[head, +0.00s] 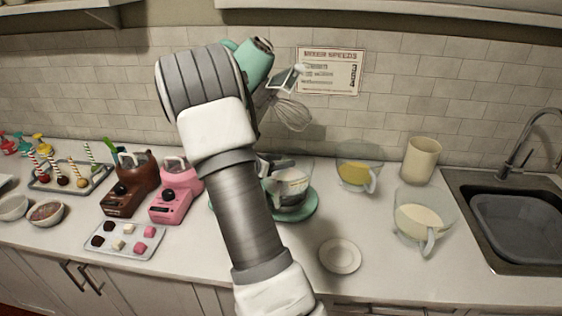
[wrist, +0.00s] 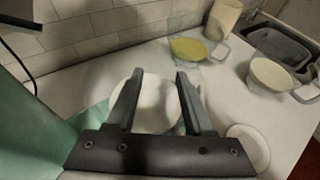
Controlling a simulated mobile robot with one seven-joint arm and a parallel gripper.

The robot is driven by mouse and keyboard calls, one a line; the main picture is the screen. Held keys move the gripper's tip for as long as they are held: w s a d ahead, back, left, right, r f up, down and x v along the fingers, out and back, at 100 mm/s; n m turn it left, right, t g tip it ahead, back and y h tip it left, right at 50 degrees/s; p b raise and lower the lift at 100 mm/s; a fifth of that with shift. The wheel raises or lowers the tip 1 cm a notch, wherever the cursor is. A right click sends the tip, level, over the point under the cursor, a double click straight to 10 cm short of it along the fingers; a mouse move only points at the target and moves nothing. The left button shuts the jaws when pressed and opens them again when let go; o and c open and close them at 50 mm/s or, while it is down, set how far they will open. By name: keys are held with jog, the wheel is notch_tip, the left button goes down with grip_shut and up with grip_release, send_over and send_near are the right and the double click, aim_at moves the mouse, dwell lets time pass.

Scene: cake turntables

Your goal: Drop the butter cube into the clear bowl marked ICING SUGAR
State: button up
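A clear bowl (head: 295,201) with pale contents stands at the foot of the green mixer, and it shows between my fingers in the wrist view (wrist: 157,108). I cannot read any ICING SUGAR label on it. My gripper (wrist: 160,76) is above this bowl with its two fingers apart, and nothing shows held between them. In the head view my gripper (head: 281,166) is partly hidden by my arm. I cannot make out a butter cube in either view. A small white saucer (head: 340,257) looks empty, to the front right of the bowl.
A clear jug with yellow contents (head: 356,174) and one with cream contents (head: 423,220) stand to the right. A beige canister (head: 421,160) and the sink (head: 515,226) are farther right. The green mixer (head: 254,65) with its raised whisk (head: 291,114) stands close to my arm.

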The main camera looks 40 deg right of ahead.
jog(key=shift+o, duration=0.4)
jog(key=b+v, duration=0.1)
jog(key=v, duration=1.6)
jog(key=shift+a, duration=0.25)
jog(key=shift+r, duration=0.1)
jog(key=s+a+r+m+t+y, duration=0.2)
jog(key=s+a+m+y, duration=0.4)
jog(key=s+a+m, duration=0.3)
jog(key=s+a+r+m+t+y, duration=0.2)
jog(key=s+a+r+m+y, duration=0.3)
jog(key=a, duration=0.7)
jog(key=s+m+y, duration=0.2)
jog(key=s+m, duration=0.2)
jog(key=s, duration=0.1)
jog(key=shift+s+a+r+m+t, duration=0.2)
jog(key=shift+a+m+t, duration=0.1)
jog(key=shift+m, duration=0.1)
